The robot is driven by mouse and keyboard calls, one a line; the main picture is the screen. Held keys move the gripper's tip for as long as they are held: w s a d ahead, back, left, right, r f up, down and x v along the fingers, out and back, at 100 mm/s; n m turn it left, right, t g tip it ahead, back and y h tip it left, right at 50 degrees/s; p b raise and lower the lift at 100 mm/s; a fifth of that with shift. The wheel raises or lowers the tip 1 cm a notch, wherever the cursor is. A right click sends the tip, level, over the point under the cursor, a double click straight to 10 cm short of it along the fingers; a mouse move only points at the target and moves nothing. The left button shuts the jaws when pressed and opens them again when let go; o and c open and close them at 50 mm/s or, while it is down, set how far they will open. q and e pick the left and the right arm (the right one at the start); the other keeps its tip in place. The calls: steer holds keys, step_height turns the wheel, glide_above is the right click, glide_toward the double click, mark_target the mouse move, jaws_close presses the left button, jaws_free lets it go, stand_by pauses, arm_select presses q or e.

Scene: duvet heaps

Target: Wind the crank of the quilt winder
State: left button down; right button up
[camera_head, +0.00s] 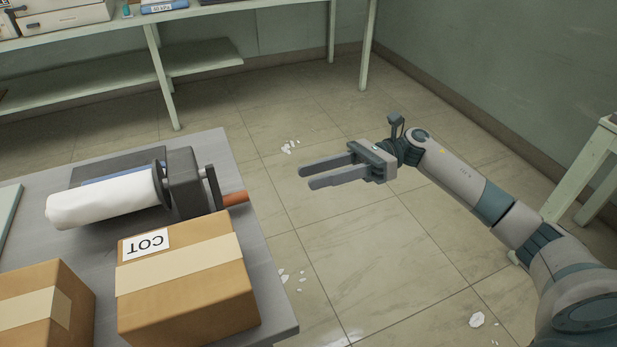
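The quilt winder (184,183) stands near the right edge of the grey table. It has a dark grey housing and a roller with a white rolled quilt (105,198) on its left side. Its crank (212,186) is a dark arm on the right side, with an orange-brown handle (235,198) pointing right. My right gripper (304,178) is open and empty, its two grey fingers pointing left toward the handle. It is apart from the handle, to the right of the table, above the floor. My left gripper is not in view.
A cardboard box labelled COT (190,295) stands just in front of the winder. Another box (40,310) is at the lower left of the grey table (222,150). Pale green shelving (160,75) stands at the back. White scraps (290,147) lie on the floor.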

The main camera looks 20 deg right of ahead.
steer(key=c, duration=0.7)
steer(key=shift+a, duration=0.2)
jaws_close()
steer(key=w+a+f+m+t+y, duration=0.1)
steer(key=w+a+m+t+y, duration=0.15)
steer(key=a+m+t, duration=0.5)
steer(key=s+d+f+m+t+h, duration=0.15)
steer(key=f+m+t+h, duration=0.5)
steer(key=m, duration=0.75)
steer(key=w+d+f+m+t+h, duration=0.1)
steer(key=d+f+m+t+h, duration=0.2)
steer(key=f+m+h, duration=0.85)
steer(key=s+a+f+m+g, duration=0.1)
steer(key=s+f+m+g, duration=0.5)
steer(key=s, duration=0.8)
steer(key=s+a+f+m+g, duration=0.1)
steer(key=s+f+m+g, duration=0.4)
steer(key=s+f+m, duration=0.4)
steer(key=s, duration=0.5)
steer(key=shift+s+f+m+g+h, duration=0.15)
steer(key=shift+f+m+g+h, duration=0.15)
steer(key=shift+m+g+h, duration=0.1)
